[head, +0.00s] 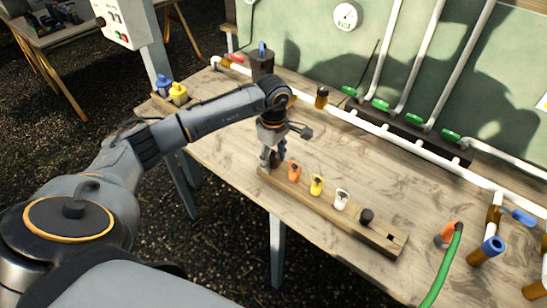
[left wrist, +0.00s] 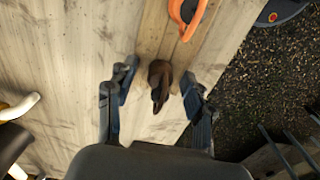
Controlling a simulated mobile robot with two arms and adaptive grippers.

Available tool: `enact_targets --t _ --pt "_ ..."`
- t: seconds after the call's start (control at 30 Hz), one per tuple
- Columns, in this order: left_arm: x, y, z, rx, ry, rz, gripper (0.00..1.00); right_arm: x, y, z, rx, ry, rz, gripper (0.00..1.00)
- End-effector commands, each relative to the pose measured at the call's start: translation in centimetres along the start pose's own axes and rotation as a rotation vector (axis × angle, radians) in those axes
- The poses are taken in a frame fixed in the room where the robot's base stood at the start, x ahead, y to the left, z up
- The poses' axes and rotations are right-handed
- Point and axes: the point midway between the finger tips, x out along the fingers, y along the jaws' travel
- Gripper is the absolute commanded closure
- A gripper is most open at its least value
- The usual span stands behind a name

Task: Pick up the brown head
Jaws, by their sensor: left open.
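The brown head (left wrist: 160,80) stands on the wooden strip in the left wrist view, a dark brown knob with a narrow raised top. My left gripper (left wrist: 158,88) is open, with one finger on each side of it and gaps showing. In the head view my left gripper (head: 270,157) points down at the left end of the wooden rack (head: 378,236) and largely hides the brown head there. My right gripper is not in view.
Orange (head: 294,172), yellow (head: 316,184), white (head: 341,199) and black (head: 366,216) heads stand along the rack. White pipes (head: 400,142) with green valves cross the table's back. A green hose (head: 443,270) lies at the right. Bare tabletop lies behind the rack.

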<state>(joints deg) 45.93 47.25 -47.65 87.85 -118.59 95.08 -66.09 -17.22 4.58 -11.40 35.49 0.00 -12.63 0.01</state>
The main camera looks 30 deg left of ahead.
Motion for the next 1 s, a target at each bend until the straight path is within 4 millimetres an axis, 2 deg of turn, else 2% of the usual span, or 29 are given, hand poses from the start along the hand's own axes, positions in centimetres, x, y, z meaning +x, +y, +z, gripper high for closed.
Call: enact_targets --t 0.13,0.33,0.77,0.87,1.0 --pt "0.0 0.0 0.0 0.0 0.0 0.0 0.5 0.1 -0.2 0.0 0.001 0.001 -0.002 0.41" --pt "0.0 0.0 0.0 0.0 0.0 0.0 0.91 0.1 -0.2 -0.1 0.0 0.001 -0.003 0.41" --pt "-0.3 0.1 0.0 0.0 -0.001 0.001 0.91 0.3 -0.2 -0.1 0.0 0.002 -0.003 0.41" --pt "-1.0 0.1 0.0 0.001 0.0 0.003 0.91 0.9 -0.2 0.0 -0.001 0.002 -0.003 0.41" --pt "-2.9 0.2 -0.1 0.0 0.001 0.006 0.91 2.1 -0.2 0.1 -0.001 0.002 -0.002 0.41"
